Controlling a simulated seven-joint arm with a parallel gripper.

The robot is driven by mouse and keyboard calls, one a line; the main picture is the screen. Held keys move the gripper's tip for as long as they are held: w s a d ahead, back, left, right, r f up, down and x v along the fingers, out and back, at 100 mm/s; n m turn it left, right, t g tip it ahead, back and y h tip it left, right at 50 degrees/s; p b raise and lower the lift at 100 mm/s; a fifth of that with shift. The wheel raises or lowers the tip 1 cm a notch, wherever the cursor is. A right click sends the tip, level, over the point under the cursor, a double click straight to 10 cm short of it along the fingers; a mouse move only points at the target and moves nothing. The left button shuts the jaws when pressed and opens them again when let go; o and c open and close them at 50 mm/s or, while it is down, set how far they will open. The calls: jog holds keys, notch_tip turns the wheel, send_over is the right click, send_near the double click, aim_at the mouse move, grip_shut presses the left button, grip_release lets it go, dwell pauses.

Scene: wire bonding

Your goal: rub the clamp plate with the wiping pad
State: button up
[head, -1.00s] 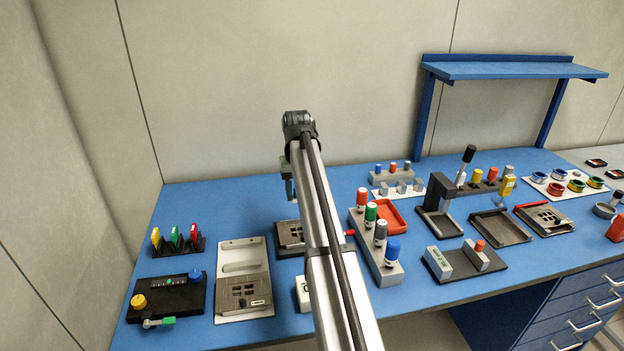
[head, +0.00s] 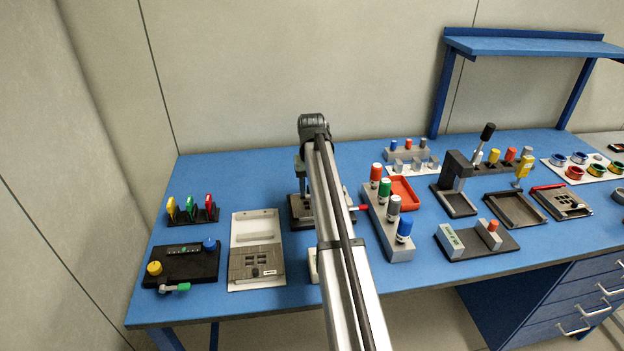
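A grey slotted plate (head: 256,263) with a small label lies in the lower part of a pale tray (head: 278,222) at the front left; it looks like a clamp plate. A dark fixture (head: 298,222) stands right of the tray, partly hidden behind my arm. Another slotted plate (head: 565,203) lies at the right. My gripper (head: 301,188) is mostly hidden by my arm and points down over the dark fixture. Its fingers are too small and covered to tell whether they are open, or whether they hold a pad. I cannot make out the wiping pad for sure; a white item (head: 313,266) shows beside my arm.
A black box with knobs (head: 185,264) and a rack of coloured clips (head: 192,214) stand left. A grey bottle rack (head: 377,221) and a red tray (head: 404,191) are close right of my arm. A dark press (head: 455,190) stands farther right. Blue table is clear behind the pale tray.

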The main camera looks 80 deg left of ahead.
aim_at(298, 197)
jog(key=s, duration=0.4)
jog(key=shift+s, duration=0.1)
jog(key=w, duration=0.4)
jog(key=shift+w, duration=0.1)
notch_tip(298, 197, up, 7)
jog(key=shift+r, duration=0.55)
